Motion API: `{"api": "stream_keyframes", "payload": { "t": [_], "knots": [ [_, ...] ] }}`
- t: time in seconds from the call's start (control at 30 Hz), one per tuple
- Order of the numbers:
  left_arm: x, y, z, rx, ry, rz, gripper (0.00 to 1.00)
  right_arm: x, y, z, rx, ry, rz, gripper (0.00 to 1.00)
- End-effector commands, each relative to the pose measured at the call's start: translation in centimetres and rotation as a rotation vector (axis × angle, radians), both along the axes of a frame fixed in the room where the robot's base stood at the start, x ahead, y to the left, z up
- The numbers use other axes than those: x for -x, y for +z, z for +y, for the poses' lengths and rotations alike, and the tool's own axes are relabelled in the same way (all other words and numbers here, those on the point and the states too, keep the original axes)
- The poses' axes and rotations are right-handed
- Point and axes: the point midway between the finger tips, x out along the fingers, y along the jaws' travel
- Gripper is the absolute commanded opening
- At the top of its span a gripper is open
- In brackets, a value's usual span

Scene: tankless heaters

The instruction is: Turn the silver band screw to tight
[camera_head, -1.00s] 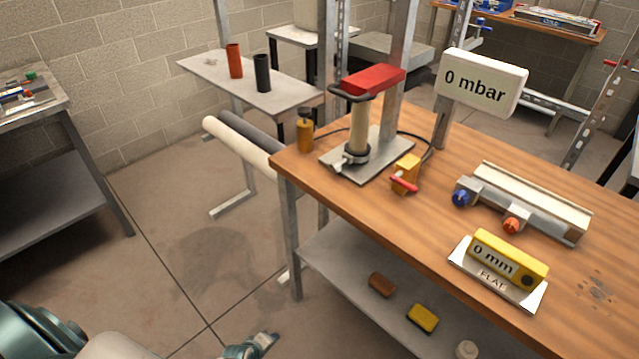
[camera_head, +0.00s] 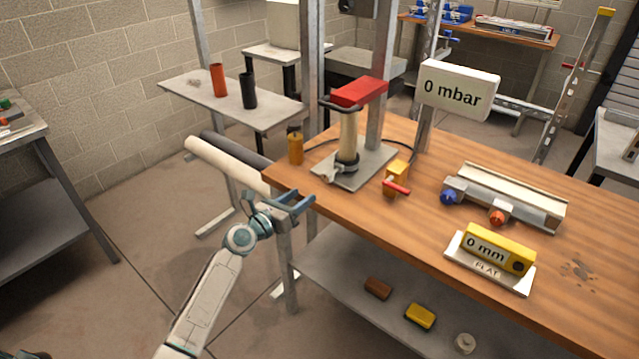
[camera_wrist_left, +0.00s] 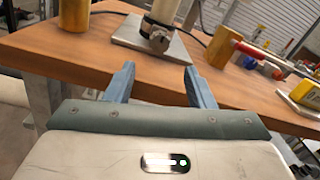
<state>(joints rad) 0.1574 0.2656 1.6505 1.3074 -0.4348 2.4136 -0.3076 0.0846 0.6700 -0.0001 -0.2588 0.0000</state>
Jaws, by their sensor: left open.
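The silver band screw (camera_head: 332,177) sticks out at the front of a dark band around the foot of a beige tube (camera_head: 348,138) with a red top (camera_head: 359,92). This assembly stands on a grey metal plate (camera_head: 368,177) on the wooden bench. The screw also shows in the left wrist view (camera_wrist_left: 158,40), beyond my fingers. My left gripper (camera_head: 308,202) is open and empty at the bench's front left edge, short of the plate and apart from the screw. Its two blue fingers (camera_wrist_left: 158,76) frame the plate side. My right gripper is not in view.
An amber bottle-like object (camera_head: 295,147) stands left of the plate. A sign reading 0 mbar (camera_head: 458,89) and a yellow 0 mm gauge (camera_head: 497,250) are farther right. The bench edge (camera_head: 345,228) lies close to my gripper.

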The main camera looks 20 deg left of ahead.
Motion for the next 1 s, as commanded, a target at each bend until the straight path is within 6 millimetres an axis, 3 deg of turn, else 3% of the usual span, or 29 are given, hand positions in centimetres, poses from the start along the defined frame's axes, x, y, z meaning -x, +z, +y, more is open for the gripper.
{"api": "stream_keyframes", "payload": {
  "t": [0.4,0.6,0.87,1.0],
  "knots": [
    [-7.0,0.0,-2.9,-0.002,0.001,-0.001,0.49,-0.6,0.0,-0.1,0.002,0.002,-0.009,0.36],
    [-8.3,0.0,-3.4,-0.003,0.001,0.0,0.49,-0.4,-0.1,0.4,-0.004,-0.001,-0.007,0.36],
    [-8.4,-0.1,-3.5,-0.005,0.0,0.0,0.49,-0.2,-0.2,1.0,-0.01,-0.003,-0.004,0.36],
    [-8.3,-0.1,-3.5,-0.005,0.0,0.0,0.26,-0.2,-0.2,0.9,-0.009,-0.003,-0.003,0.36]
  ]
}}
